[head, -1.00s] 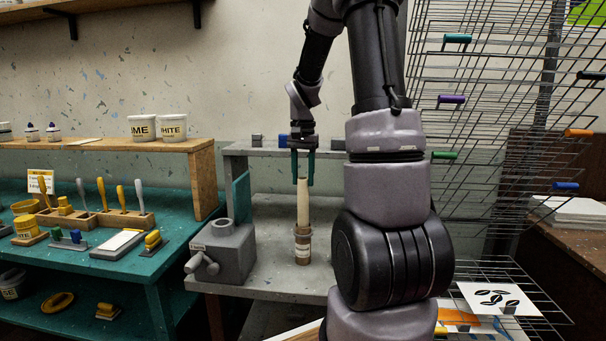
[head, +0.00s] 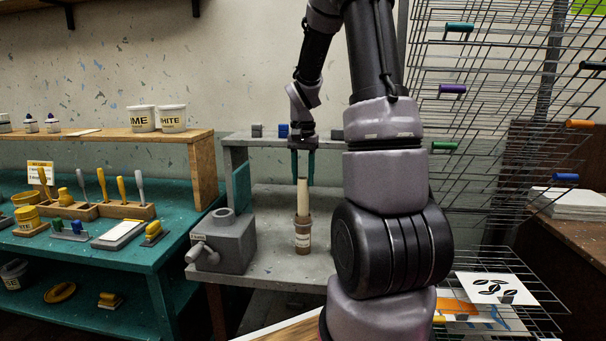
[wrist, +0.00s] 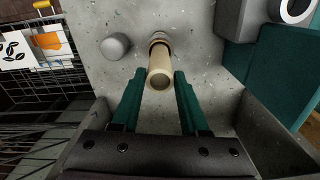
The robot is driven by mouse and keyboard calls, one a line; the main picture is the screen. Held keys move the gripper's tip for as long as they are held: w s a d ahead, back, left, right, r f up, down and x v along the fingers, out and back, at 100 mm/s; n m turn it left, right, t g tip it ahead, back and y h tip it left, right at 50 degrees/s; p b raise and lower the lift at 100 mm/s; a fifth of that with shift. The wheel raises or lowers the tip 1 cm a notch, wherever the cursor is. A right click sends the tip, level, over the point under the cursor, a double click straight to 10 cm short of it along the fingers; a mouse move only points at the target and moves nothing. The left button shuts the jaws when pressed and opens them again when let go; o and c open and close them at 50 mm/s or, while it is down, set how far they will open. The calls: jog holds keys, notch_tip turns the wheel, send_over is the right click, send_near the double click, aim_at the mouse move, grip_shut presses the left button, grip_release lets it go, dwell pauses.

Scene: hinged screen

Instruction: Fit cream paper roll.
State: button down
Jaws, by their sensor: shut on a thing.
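The cream paper roll (head: 303,190) stands nearly upright.
A grey block with a crank (head: 225,243) stands left of the cup. A wire drying rack (head: 500,110) rises on the right. A teal bench with tools (head: 110,265) is at left. My own arm hides part of the grey bench (head: 280,275).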

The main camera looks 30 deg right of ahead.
aim_at(303, 201)
jog(key=shift+f, duration=4.15)
jog(key=shift+c, duration=1.7)
grip_release()
notch_tip(303, 201, up, 11)
jog(key=shift+f, duration=0.1)
